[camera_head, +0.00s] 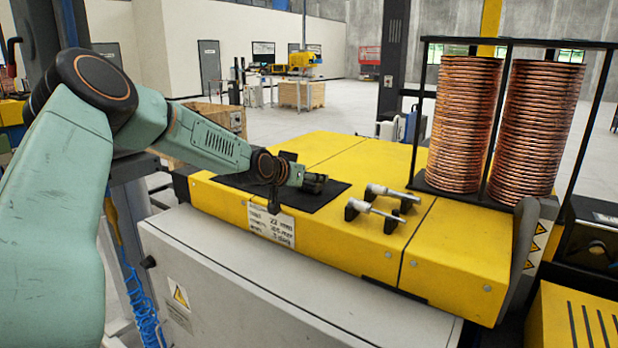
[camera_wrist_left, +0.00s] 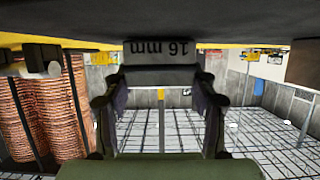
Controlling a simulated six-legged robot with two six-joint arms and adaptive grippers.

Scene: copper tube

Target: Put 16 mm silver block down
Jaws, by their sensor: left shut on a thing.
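My left gripper (camera_head: 297,178) is low over a black mat (camera_head: 325,192) on the yellow machine top. In the wrist view, the left gripper (camera_wrist_left: 160,82) has a finger on each side of a silver-grey block (camera_wrist_left: 160,50) and is shut on it. The block's "16 mm" marking appears upside down. The block lies against or very close to the dark mat surface; I cannot tell whether it touches. In the head view the block cannot be made out clearly at the gripper. My right gripper is not in view.
Two silver rods in black holders (camera_head: 384,192) stand right of the mat. Copper tube coils (camera_head: 465,125) stand in a black rack farther right. A label plate (camera_head: 270,225) is on the machine's front face. The yellow top (camera_head: 375,160) behind the mat is clear.

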